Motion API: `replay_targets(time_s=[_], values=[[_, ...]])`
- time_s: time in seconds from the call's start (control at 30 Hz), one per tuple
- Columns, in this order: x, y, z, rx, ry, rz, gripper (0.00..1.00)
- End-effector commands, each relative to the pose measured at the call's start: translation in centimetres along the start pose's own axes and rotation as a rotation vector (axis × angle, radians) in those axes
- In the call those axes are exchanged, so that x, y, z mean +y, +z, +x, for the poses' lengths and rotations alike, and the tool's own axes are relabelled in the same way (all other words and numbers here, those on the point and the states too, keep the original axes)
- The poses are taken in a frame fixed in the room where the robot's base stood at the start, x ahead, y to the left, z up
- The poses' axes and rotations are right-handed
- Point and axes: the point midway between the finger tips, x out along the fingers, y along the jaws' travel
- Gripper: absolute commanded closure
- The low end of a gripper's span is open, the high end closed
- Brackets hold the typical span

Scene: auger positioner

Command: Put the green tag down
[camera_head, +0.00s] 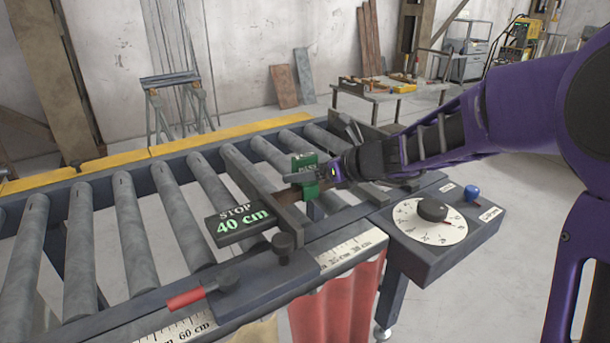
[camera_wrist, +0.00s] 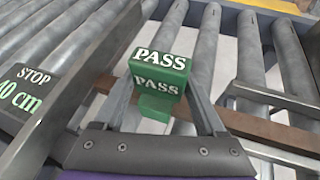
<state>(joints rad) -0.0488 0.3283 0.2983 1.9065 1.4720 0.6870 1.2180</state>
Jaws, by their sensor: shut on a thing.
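The green tag (camera_head: 305,163) is a small block with white PASS lettering, above the roller conveyor. In the wrist view the green tag (camera_wrist: 160,68) stands between my two fingers, its lettering facing the camera. My gripper (camera_head: 318,178) reaches in from the right and is shut on the tag. A brown bar (camera_wrist: 262,128) runs across the rollers under my gripper. Whether the tag touches the bar is hard to tell.
A black STOP 40 cm block (camera_head: 240,226) sits left of the tag by a dark stop bar. A dial box (camera_head: 432,222) with a blue knob (camera_head: 472,191) is at the right. A red handle (camera_head: 187,298) is on the front rail. Rollers at the left are bare.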

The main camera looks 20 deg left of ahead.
Motion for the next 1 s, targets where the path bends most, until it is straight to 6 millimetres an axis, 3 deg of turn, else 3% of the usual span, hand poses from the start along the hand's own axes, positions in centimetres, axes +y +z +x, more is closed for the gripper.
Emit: replay_targets(time_s=[0.5, 0.53, 0.6, 0.7, 1.0], values=[[-0.1, -1.1, 0.6, 0.000, 0.000, 0.002, 0.81], [-0.1, -1.0, 0.5, 0.000, 0.000, 0.002, 0.25], [-0.1, -1.0, 0.5, 0.000, 0.000, 0.001, 0.13], [-0.1, -1.0, 0.5, 0.000, 0.000, 0.001, 0.00], [-0.1, -0.3, 0.2, -0.001, 0.000, -0.001, 0.00]])
